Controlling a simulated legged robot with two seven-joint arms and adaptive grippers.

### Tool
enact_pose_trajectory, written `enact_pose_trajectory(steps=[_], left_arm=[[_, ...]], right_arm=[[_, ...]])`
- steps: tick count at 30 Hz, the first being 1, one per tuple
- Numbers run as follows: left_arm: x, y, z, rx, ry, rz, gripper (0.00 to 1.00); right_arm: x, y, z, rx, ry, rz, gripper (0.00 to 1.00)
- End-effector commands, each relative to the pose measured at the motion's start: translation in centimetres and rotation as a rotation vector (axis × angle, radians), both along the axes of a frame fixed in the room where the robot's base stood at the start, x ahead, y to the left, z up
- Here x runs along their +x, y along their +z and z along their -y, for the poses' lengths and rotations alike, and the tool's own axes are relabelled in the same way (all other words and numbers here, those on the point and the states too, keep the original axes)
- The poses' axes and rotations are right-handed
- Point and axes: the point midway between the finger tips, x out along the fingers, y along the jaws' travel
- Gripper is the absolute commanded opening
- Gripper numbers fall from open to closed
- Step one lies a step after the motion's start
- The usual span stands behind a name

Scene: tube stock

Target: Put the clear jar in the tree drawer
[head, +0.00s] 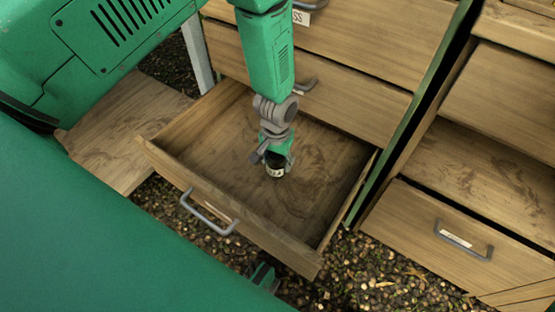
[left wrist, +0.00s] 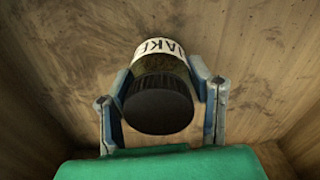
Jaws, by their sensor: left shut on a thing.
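A small jar (head: 275,171) with a black lid and a white label shows at my left gripper (head: 272,160). In the left wrist view the jar (left wrist: 160,95) sits between the two fingers of my left gripper (left wrist: 160,105), which is shut on it. The label shows letters like "AKE"; the jar's glass is mostly hidden. The gripper points down inside an open wooden drawer (head: 310,160), over its bare floor. Whether the jar touches the floor is unclear. The drawer's front label is not readable. A green and dark part at the bottom may be my right gripper (head: 264,276).
The open drawer's front panel (head: 225,220) and side walls surround my left gripper. Closed drawers (head: 345,95) stand behind it. Another cabinet with a handled drawer (head: 465,240) is at right. Pebbly ground (head: 370,265) lies below.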

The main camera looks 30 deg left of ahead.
Motion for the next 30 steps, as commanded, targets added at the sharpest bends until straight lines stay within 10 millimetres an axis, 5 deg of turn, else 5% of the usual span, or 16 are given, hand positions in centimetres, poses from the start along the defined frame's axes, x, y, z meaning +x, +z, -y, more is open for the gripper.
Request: enact_pose_trajectory(steps=[1,2,20,30], left_arm=[[0.0,-0.1,-0.1,-0.001,0.001,0.000,0.57],[0.0,-0.1,-0.2,-0.002,0.001,0.000,0.67],[0.0,0.6,0.0,0.001,0.001,0.001,0.67],[0.1,7.5,0.0,0.000,0.002,0.002,0.67]], right_arm=[[0.0,0.0,0.0,0.000,0.000,0.000,0.00],[0.0,0.0,0.0,0.000,0.001,0.000,0.00],[0.0,0.2,0.0,0.000,0.001,0.000,0.00],[0.0,3.6,0.0,0.001,0.001,0.000,0.00]])
